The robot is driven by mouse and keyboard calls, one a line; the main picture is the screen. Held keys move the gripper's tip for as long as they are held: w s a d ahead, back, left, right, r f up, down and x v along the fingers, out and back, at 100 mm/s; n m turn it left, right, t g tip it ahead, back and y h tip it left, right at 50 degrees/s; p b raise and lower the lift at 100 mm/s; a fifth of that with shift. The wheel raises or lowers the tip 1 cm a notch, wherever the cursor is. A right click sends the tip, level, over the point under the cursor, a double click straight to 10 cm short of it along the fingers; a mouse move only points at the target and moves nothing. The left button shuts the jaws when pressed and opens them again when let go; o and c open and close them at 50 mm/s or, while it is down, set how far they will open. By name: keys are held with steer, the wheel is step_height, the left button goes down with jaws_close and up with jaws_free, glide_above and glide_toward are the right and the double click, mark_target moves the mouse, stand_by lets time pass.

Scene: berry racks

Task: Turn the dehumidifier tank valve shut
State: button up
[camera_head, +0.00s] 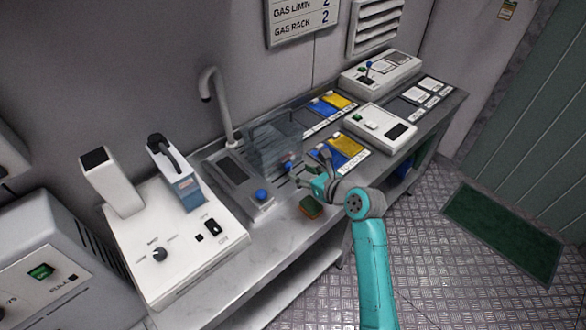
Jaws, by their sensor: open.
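I cannot make out for certain which part is the dehumidifier tank valve. A clear box-shaped tank (272,143) stands on the metal bench. A small blue knob (262,195) sits on the grey unit at its front left. A small blue and red part (289,165) shows at the tank's front, close to my gripper. My gripper (307,180) is at the end of the teal arm, over the bench in front of the tank. It looks empty, with its fingers small in the picture. Whether it touches anything is unclear.
A white machine (185,262) with a dial stands on the bench's left. Blue and yellow trays (342,148) and white devices (378,127) fill the right. Floor near the green mat (503,232) is clear.

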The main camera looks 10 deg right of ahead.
mark_target(290, 168)
steer(key=shift+x, duration=2.45)
jaws_close()
